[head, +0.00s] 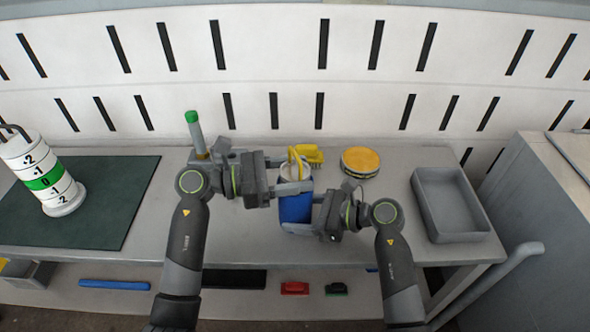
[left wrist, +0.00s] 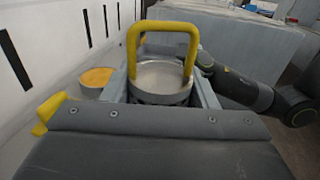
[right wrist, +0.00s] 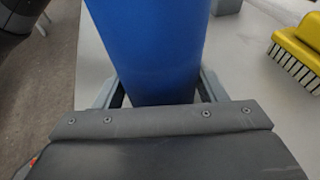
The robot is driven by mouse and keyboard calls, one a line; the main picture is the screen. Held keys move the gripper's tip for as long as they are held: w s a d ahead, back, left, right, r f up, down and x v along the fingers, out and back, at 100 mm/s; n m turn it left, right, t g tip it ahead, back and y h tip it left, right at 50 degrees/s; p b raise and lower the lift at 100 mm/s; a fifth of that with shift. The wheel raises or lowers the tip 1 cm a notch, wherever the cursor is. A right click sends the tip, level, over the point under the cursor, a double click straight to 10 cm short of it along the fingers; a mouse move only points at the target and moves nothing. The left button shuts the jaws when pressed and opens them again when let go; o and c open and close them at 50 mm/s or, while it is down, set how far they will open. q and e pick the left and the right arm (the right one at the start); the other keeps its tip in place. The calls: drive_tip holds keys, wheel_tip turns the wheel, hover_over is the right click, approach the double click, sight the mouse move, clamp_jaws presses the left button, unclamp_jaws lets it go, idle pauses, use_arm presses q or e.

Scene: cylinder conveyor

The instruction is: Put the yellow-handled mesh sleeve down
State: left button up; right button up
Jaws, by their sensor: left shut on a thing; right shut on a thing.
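The mesh sleeve (head: 293,173) has a yellow loop handle (head: 298,153) and is at the top of a blue cylinder (head: 295,208) over the middle of the bench. In the left wrist view the handle (left wrist: 163,32) stands upright over a pale round top (left wrist: 160,77) with a dark band below. My left gripper (head: 288,176) is shut around the sleeve. My right gripper (head: 300,213) is shut on the blue cylinder, whose side also fills the right wrist view (right wrist: 150,45). I cannot tell how far the sleeve sits inside the cylinder.
A yellow brush (head: 313,153) and a yellow-topped round tin (head: 360,162) stand just behind. A grey tray (head: 482,228) is at right. At left are a green mat (head: 115,205), a white marked cylinder (head: 42,172) and a green-tipped stick (head: 194,132). The bench before the tray is clear.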

use_arm(q)
drive_tip(key=o, duration=1.2)
drive_tip(key=shift+r, duration=0.55)
drive_tip(key=a, duration=0.4)
drive_tip(key=s+a, duration=0.1)
drive_tip(key=a, duration=0.3)
drive_tip(key=s+a, duration=0.1)
drive_tip(key=a, duration=0.3)
drive_tip(key=shift+r, duration=0.1)
use_arm(e)
drive_tip(key=o, duration=1.2)
drive_tip(key=shift+c, duration=0.2)
use_arm(q)
drive_tip(key=shift+d, duration=0.1)
